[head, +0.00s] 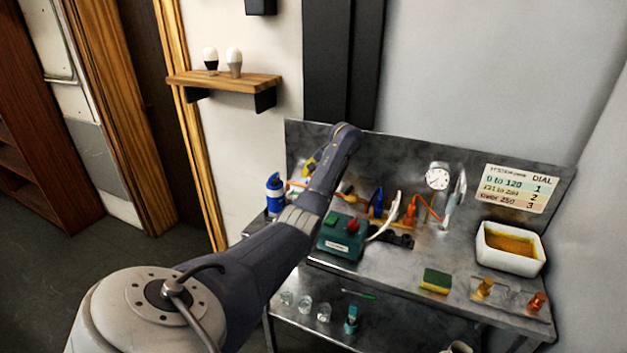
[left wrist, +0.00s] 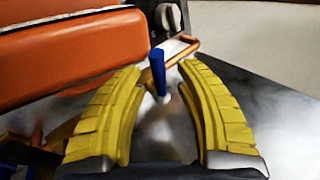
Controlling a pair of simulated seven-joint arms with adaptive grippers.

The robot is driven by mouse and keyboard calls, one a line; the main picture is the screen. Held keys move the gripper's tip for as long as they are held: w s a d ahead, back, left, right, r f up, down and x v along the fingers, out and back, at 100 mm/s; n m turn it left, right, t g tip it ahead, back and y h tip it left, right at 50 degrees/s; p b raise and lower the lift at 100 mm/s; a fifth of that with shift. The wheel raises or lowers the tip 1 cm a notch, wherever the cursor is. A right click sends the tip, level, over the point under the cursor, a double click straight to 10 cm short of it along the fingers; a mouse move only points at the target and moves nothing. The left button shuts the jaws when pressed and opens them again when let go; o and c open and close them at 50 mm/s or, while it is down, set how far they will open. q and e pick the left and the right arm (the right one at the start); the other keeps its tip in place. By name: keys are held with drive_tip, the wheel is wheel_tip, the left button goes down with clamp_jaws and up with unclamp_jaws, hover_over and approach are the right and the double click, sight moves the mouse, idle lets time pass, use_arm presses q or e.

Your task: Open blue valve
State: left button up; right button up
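The blue valve shows in the left wrist view as an upright blue handle (left wrist: 158,75) on a pale stem, beside a copper pipe (left wrist: 184,50). My left gripper (left wrist: 163,68) is open, with its two yellow fingers apart on either side of the handle. The handle stands between the fingertips, and I see a gap on both sides. In the head view my left gripper (head: 309,168) is at the back panel of the metal bench, mostly hidden by its own arm. I cannot make out the valve there. My right gripper is not in view.
A large orange body (left wrist: 75,55) lies close to the left finger. On the bench are a blue bottle (head: 275,197), a green box with a red button (head: 341,238), a gauge (head: 438,176), a sponge (head: 435,281) and a white tub (head: 483,248). A shelf (head: 225,83) is on the wall.

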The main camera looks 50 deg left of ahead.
use_arm(q)
clamp_jaws()
idle(0.7)
